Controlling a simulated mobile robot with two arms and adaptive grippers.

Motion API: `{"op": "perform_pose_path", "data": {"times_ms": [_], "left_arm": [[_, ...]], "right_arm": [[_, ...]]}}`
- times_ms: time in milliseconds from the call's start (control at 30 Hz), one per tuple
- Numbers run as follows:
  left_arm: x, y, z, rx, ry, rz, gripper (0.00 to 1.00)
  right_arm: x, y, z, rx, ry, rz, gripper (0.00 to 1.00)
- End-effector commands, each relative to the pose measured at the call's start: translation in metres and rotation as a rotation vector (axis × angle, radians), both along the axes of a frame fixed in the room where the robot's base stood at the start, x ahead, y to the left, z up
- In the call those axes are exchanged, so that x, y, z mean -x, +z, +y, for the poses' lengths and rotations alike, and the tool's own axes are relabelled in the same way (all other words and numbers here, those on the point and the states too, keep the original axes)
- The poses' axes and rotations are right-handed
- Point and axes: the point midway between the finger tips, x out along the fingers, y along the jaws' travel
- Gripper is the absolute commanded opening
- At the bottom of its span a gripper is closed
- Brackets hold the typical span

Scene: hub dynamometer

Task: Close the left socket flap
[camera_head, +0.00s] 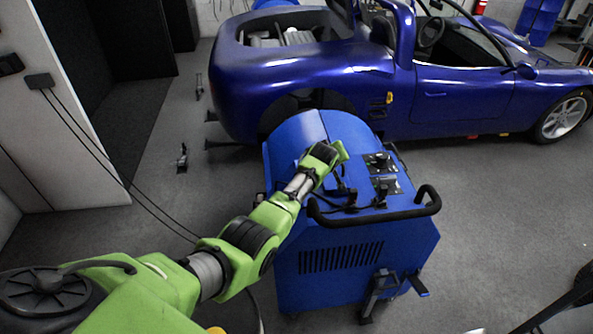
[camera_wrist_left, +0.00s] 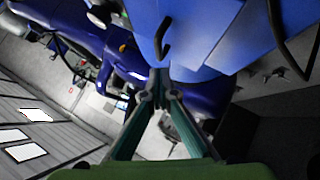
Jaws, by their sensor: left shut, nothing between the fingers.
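The blue dynamometer cabinet (camera_head: 330,262) stands in the middle of the head view, with dark control panels and small black fittings (camera_head: 378,162) on its top. I cannot tell which small part is the left socket flap, or whether it is open. My left arm reaches over the cabinet's top from the left. In the wrist view my left gripper (camera_wrist_left: 158,82) is shut and empty, its two fingers meeting at the tips beside the blue cabinet surface (camera_wrist_left: 205,25). I cannot tell whether the fingertips touch it.
A black handlebar (camera_head: 375,214) runs along the cabinet's near edge. Black cables lie on its top near my left wrist. A blue car (camera_head: 460,95) stands close behind the cabinet. A wall box (camera_head: 39,80) has cables hanging across the left.

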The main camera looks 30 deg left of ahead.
Motion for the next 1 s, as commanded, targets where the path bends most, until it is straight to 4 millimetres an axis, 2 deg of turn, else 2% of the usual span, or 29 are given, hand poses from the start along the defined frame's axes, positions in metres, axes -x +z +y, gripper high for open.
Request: {"op": "perform_pose_path", "data": {"times_ms": [33,200,300,600,1000], "left_arm": [[-0.004,-0.009,-0.005,-0.032,-0.002,0.022,0.0],[-0.011,-0.018,-0.013,-0.137,-0.002,0.1,0.0],[-0.012,-0.018,-0.015,-0.175,0.0,0.127,0.0],[-0.014,-0.02,-0.018,-0.189,0.001,0.137,0.0],[-0.015,-0.02,-0.018,-0.187,0.001,0.137,0.0]], "right_arm": [[0.0,-0.017,0.0,0.0,0.0,0.0,0.33],[0.0,-0.048,0.0,0.0,0.0,0.0,0.33],[0.0,-0.06,0.0,0.0,0.0,0.0,0.33],[0.0,-0.071,0.0,0.0,0.0,0.001,0.33],[0.0,-0.073,0.0,0.0,0.001,0.001,0.33]]}}
